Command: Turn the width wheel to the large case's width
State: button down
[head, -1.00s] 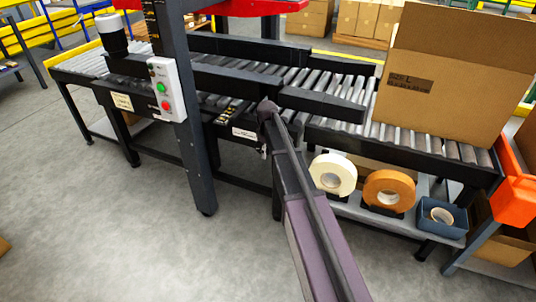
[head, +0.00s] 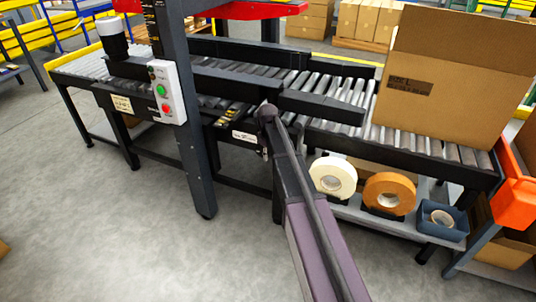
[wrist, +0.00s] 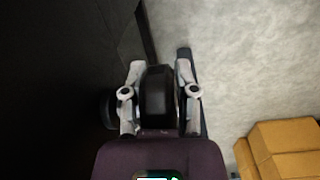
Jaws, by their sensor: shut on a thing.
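The width wheel shows in the wrist view as a dark, rounded part (wrist: 157,95) between the two fingers of my gripper (wrist: 159,66). The fingers are closed on it from both sides. Its full rim and any scale reading cannot be made out. In the head view my arm hides the wheel and the gripper at the machine's front side. The large case (head: 450,50), an open brown carton labelled size L, stands on the roller conveyor (head: 455,150) at the right.
A control box (head: 166,92) with green and red buttons sits on the dark post (head: 196,160). Tape rolls, one white (head: 320,176) and one orange (head: 377,187), stand on the lower shelf beside a blue bin (head: 450,229). The grey floor in front is clear.

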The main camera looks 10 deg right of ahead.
jog(key=t+y+b, duration=0.1)
jog(key=f+t+y+b, duration=0.1)
jog(key=y, duration=0.1)
jog(key=shift+a, duration=0.1)
jog(key=shift+w+a+f+t+y+b, duration=0.15)
jog(key=shift+t+y+b, duration=0.65)
jog(key=shift+y+b, duration=0.25)
jog(key=shift+w+a+t+y+b, duration=0.15)
jog(key=shift+t+y+b, duration=0.25)
jog(key=shift+y+b, duration=0.15)
jog(key=shift+c, duration=2)
grip_release()
jog(key=shift+r+p, duration=0.3)
jog(key=shift+p, duration=0.2)
